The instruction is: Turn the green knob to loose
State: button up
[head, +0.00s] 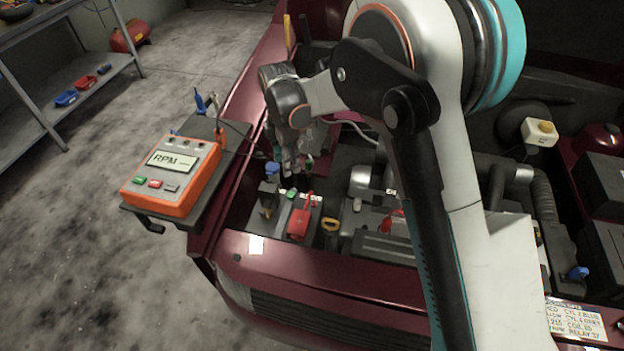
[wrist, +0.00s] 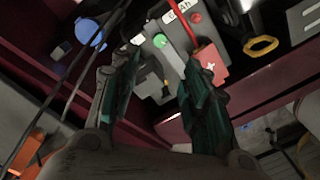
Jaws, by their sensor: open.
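A small green knob (head: 291,193) shows on the grey battery (head: 313,225) at the front of the engine bay. In the wrist view the green knob (wrist: 160,40) is round and lies beyond the gap between my fingers, apart from them.
A red terminal cover (head: 299,224) with a plus sign and a blue cap (head: 272,169) flank the knob. A yellow ring handle (head: 330,224) is to the right. Thin cables cross the wrist view at left. An orange RPM meter (head: 172,178) sits on a side tray.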

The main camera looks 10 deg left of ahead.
aim_at(290, 194)
jog(key=f+b, duration=0.1)
jog(key=f, duration=0.3)
jog(key=f+b, duration=0.2)
jog(key=f, duration=0.3)
jog(key=f+b, duration=0.1)
jog(key=f, duration=0.3)
jog(key=shift+s+d+f, duration=0.1)
jog(key=shift+s+f, duration=0.15)
jog(key=shift+f, duration=0.15)
grip_shut()
